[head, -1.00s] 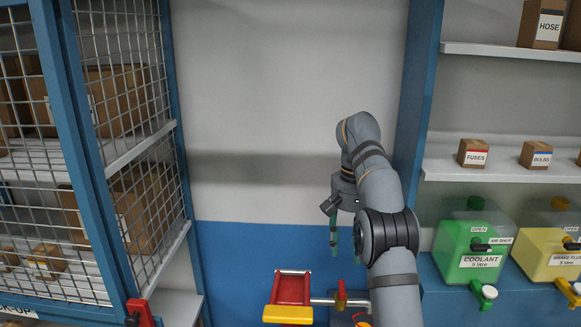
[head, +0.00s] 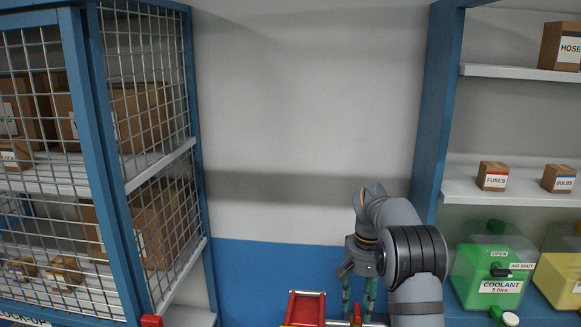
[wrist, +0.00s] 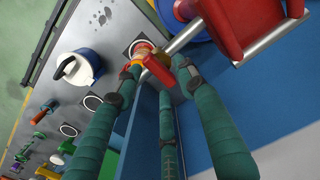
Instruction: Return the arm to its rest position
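My gripper (head: 357,300) hangs low in front of the blue lower wall in the head view, fingers pointing down. In the wrist view its green fingers (wrist: 158,78) are spread apart, with no held object visible between them. A red lever on a pipe fitting (wrist: 158,70) shows by the fingertips; I cannot tell whether they touch it. My grey arm is bent above the gripper, in front of the right-hand blue post.
A red tray-like part (head: 304,308) is left of the gripper. A mesh cage (head: 150,110) stands left; a shelf (head: 500,190) with boxes and a green coolant container (head: 490,265) is right. The wrist view shows a blue-and-white pot (wrist: 78,70) and several fittings. The upper wall is clear.

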